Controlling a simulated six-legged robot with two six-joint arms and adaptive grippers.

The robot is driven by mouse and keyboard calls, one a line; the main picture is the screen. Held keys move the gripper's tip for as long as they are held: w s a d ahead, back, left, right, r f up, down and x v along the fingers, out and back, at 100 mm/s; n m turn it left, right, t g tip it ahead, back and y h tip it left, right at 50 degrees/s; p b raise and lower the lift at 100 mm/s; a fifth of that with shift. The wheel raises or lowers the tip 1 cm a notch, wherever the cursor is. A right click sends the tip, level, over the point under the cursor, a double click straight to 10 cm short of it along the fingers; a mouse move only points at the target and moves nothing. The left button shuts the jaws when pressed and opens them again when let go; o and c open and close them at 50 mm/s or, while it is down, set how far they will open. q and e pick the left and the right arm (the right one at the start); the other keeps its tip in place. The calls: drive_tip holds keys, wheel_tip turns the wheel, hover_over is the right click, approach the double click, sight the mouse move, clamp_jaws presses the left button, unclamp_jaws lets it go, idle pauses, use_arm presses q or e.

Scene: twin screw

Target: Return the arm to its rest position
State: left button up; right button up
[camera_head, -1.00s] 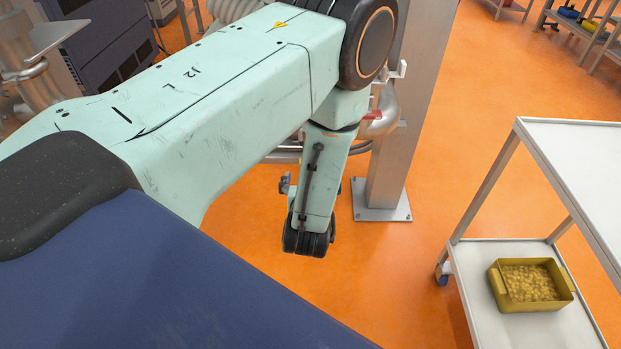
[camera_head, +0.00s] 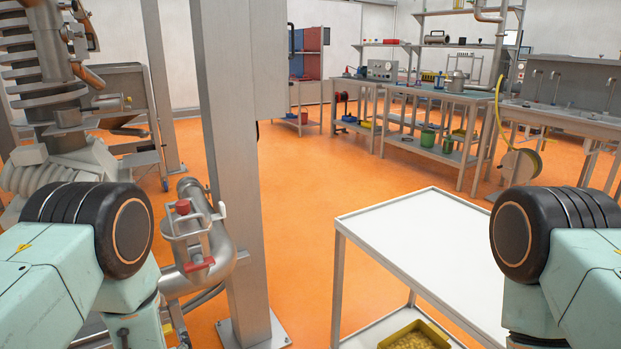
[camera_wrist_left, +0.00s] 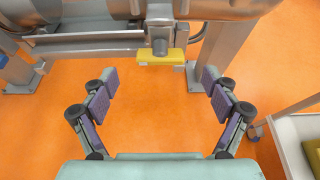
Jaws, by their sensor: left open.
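My left gripper (camera_wrist_left: 160,100) shows in the left wrist view with its two padded fingers spread wide apart. Nothing is between them but the orange floor below. In the head view my left arm (camera_head: 70,265) comes in at the lower left, bent at its dark round joint, and its gripper is out of frame. My right arm (camera_head: 575,270) is at the lower right, bent in a similar way, and its gripper is also out of frame.
A white cart (camera_head: 430,240) stands ahead, with a yellow bin (camera_head: 415,338) on its lower shelf. A metal column (camera_head: 232,160) and a pipe with red-handled valves (camera_head: 205,235) stand close to my left arm. Workbenches (camera_head: 430,95) are farther back. Orange floor between is clear.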

use_arm(q)
drive_tip(key=shift+x, duration=3.5)
drive_tip(key=shift+d, duration=0.1)
